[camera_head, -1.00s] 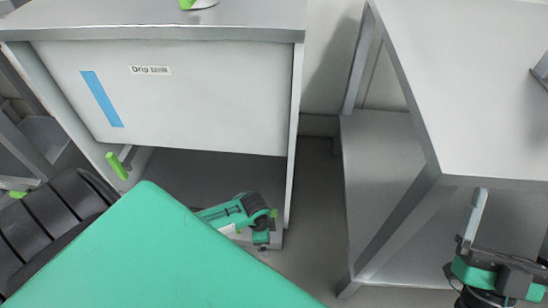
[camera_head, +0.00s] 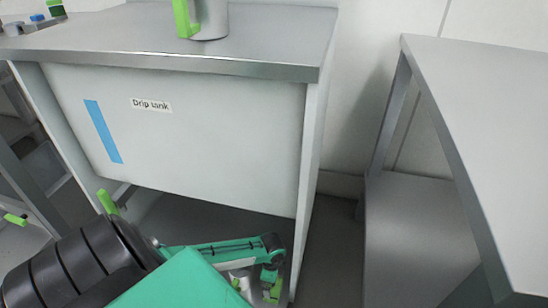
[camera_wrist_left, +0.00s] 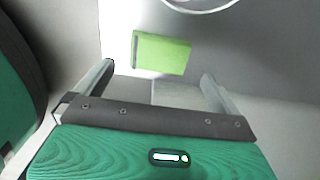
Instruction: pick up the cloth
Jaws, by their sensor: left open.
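I cannot make out a cloth for certain in either view. My left gripper (camera_wrist_left: 157,77) is open, its two grey fingers spread wide, with nothing held between them. A bright green, flat-sided piece (camera_wrist_left: 161,54) shows beyond and between the fingertips; I cannot tell what it belongs to. In the head view my left arm reaches low in front of the cabinet, and its jaws cannot be made out there. My right gripper is out of view.
A grey jug (camera_head: 210,18) with a green handle stands on the cabinet top (camera_head: 255,52). The cabinet front carries a "Drip tank" label (camera_head: 151,105) and a blue strip (camera_head: 103,131). A grey table (camera_head: 500,110) stands at right, with a floor gap between. Small items (camera_head: 50,10) sit at far left.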

